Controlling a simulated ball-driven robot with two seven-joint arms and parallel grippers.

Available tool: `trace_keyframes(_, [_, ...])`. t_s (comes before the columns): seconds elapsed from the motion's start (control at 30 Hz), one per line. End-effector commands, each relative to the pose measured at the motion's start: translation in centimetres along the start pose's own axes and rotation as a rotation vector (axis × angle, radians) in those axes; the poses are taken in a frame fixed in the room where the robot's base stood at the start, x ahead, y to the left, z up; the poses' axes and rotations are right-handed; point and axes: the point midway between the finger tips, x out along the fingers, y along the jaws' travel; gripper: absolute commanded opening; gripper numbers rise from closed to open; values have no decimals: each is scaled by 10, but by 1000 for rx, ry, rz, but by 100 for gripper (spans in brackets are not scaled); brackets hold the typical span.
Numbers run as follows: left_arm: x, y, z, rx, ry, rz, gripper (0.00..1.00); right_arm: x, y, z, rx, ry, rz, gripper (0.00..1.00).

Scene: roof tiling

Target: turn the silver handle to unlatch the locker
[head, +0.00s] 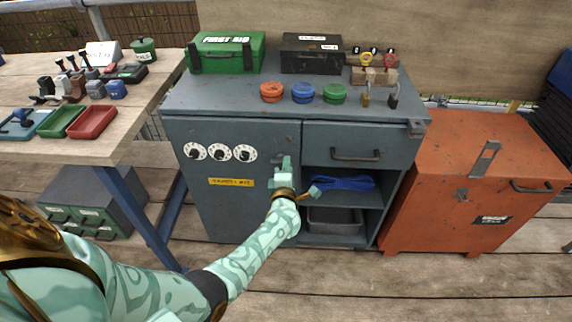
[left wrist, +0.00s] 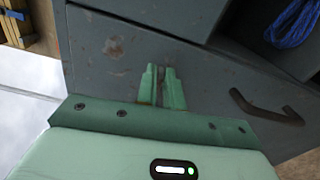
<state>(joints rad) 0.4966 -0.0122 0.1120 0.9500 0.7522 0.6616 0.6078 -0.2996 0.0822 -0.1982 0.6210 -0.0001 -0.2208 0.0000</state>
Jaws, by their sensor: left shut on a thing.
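The grey locker (head: 225,205) has a closed door with three white dials (head: 219,152) and a yellow label (head: 231,182). My left gripper (head: 285,170) is at the right edge of this door. In the left wrist view my left gripper (left wrist: 161,82) has its two green fingers close together against the grey door, shut on a narrow part between them. The silver handle is mostly hidden by the fingers, so its angle cannot be made out. My right gripper is not in view.
Right of the door are a closed drawer with a dark handle (head: 355,155) and an open shelf with blue rope (head: 343,183). An orange cabinet (head: 440,225) stands at the right. A wooden workbench (head: 120,125) with trays stands at the left.

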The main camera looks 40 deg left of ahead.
Motion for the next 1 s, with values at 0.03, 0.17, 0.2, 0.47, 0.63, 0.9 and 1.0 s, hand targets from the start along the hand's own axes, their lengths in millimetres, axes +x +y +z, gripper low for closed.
trace_keyframes(0.03, [-1, -1, 1, 19, -1, -3, 0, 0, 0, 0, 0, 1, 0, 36])
trace_keyframes(0.17, [0, -2, 1, 66, -1, -2, 0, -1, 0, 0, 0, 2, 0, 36])
trace_keyframes(0.2, [0, -2, 1, 76, -1, -2, 0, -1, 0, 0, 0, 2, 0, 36])
trace_keyframes(0.47, [-1, -4, 0, 108, -1, -3, 0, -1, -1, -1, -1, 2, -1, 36])
trace_keyframes(0.63, [-1, -4, 0, 110, -1, -3, 0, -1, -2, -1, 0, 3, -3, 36])
trace_keyframes(0.9, [-1, -4, 0, 109, -1, -3, 31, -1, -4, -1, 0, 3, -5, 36])
trace_keyframes(1.0, [0, -4, 0, 108, -1, -2, 31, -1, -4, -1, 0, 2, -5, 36])
